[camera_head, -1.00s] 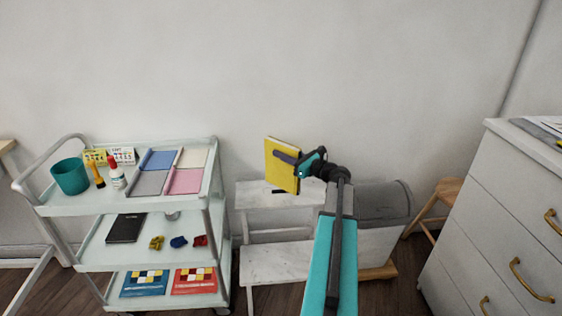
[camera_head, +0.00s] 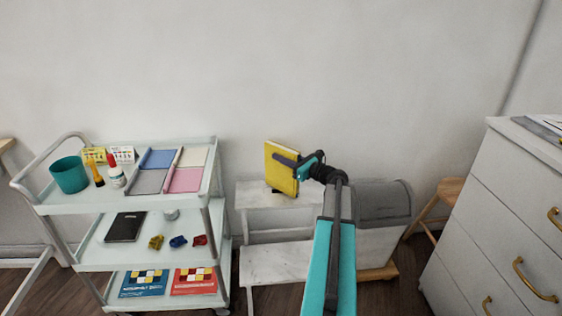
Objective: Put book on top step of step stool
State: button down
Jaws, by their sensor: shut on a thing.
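A yellow book (camera_head: 281,172) stands upright in my gripper (camera_head: 297,165), which is shut on it from the right. The book is over the top step (camera_head: 256,198) of the white marble-look step stool, and its lower edge is at or just above the step. I cannot tell whether it touches. A small dark item (camera_head: 277,190) shows at the step just below the book. The lower step (camera_head: 272,264) is bare. My arm hides part of the stool's right side.
A pale cart (camera_head: 131,208) with books, a teal cup (camera_head: 70,175) and craft supplies stands left of the stool. A grey rounded box (camera_head: 384,203), a wooden stool (camera_head: 447,190) and a white drawer cabinet (camera_head: 505,215) stand to the right. The wall is behind.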

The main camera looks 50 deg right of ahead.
jog(key=shift+f, duration=0.3)
jog(key=c, duration=1.5)
grip_release()
jog(key=shift+f, duration=0.1)
jog(key=s, duration=0.4)
jog(key=s+p, duration=0.1)
jog(key=s, duration=0.3)
jog(key=s+d, duration=0.1)
jog(key=s, duration=0.3)
jog(key=shift+p, duration=0.35)
jog(key=shift+s, duration=0.1)
